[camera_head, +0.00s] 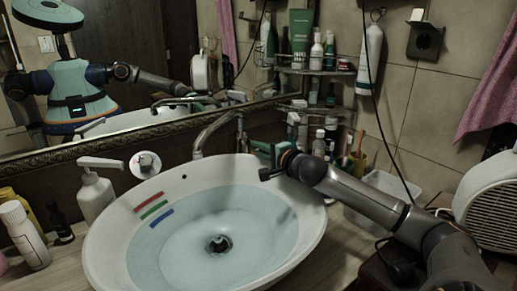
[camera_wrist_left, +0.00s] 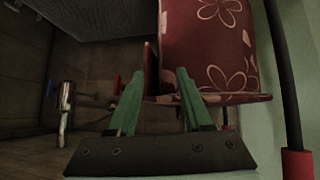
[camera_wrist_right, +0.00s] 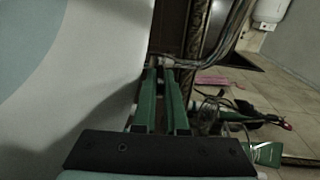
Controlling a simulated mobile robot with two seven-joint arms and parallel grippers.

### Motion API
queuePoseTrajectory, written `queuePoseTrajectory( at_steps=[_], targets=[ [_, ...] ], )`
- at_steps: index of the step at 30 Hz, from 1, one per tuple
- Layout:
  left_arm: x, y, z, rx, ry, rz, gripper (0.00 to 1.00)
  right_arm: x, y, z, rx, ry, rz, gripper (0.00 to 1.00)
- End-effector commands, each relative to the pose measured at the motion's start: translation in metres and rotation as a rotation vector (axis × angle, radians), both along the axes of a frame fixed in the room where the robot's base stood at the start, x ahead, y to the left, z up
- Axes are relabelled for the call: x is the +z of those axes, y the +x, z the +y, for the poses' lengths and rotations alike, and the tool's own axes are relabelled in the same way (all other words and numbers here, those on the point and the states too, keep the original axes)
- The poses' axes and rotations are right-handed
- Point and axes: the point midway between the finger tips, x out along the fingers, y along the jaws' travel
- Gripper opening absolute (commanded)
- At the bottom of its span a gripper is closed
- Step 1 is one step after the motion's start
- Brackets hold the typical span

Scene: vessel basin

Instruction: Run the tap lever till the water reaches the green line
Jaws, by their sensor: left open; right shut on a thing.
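The white basin (camera_head: 110,262) holds pale blue water (camera_head: 262,232) around a dark drain. Three lines mark its left inner wall: red (camera_head: 148,201), green (camera_head: 154,209) and blue (camera_head: 162,219). The water's edge lies near the blue line; its exact level is hard to tell. The curved metal tap (camera_head: 207,131) stands behind the basin. My right gripper (camera_head: 264,174) is at the back right rim, right of the tap. Its fingers (camera_wrist_right: 164,72) are close together on a small thing, likely the lever, mostly hidden. My left gripper (camera_wrist_left: 155,82) is open, outside the head view.
A white pump bottle (camera_head: 95,196) and other bottles stand left of the basin. A corner shelf (camera_head: 318,72) with toiletries stands behind my right arm. A white appliance (camera_head: 487,212) is at the right. A red flowered thing (camera_wrist_left: 205,45) is close to my left gripper.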

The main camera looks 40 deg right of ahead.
Motion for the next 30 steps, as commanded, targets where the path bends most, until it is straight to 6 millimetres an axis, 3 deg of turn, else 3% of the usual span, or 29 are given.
queuePoseTrajectory(
  at_steps=[7,13,21,30],
  targets=[
    [0.007,0.000,0.000,0.000,0.000,-0.001,0.50,0.004,0.000,-0.001,-0.001,0.001,0.004,0.00],
    [0.035,0.001,0.005,0.010,0.005,-0.017,0.50,0.012,0.001,-0.002,-0.004,0.012,0.036,0.00],
    [0.058,-0.014,0.023,0.040,0.026,0.003,0.50,0.017,0.002,-0.003,-0.006,0.022,0.093,0.00],
    [0.088,-0.013,0.023,0.044,0.024,-0.003,0.50,0.017,0.003,-0.003,-0.005,0.031,0.147,0.00]
  ],
)
